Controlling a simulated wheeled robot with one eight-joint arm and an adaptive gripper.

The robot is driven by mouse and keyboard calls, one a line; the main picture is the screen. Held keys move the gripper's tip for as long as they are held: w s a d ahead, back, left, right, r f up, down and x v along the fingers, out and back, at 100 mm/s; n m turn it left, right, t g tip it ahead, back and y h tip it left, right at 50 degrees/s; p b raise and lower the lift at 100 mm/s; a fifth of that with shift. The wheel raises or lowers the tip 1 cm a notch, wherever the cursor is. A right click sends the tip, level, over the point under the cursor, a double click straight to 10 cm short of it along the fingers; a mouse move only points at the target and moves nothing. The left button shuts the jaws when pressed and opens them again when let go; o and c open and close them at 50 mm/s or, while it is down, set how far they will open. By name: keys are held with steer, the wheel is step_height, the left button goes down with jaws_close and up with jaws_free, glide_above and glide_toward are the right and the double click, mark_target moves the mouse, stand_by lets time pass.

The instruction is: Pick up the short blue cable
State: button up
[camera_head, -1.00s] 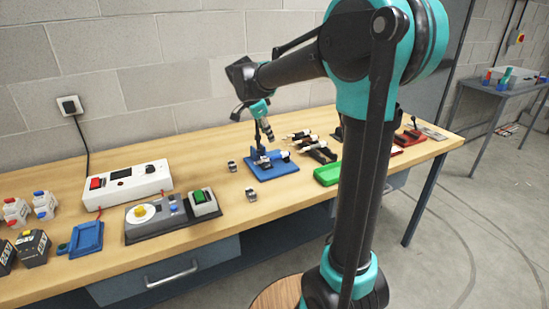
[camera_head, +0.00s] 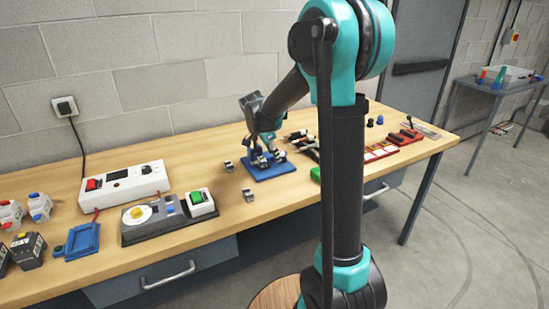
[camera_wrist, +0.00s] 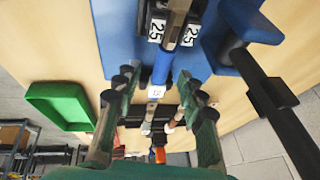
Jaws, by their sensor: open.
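In the head view my gripper (camera_head: 262,151) is down at the blue base (camera_head: 272,174) on the bench. The cable is too small and covered to pick out there.
A green tray (camera_wrist: 60,104) lies at left in the wrist view. A dark post (camera_wrist: 282,110) rises from the blue base close at right. In the head view, a grey control panel (camera_head: 160,229) and a white box (camera_head: 126,188) stand left; dark-handled tools (camera_head: 302,142) lie just right.

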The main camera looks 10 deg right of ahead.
jaws_close()
stand_by(0.5)
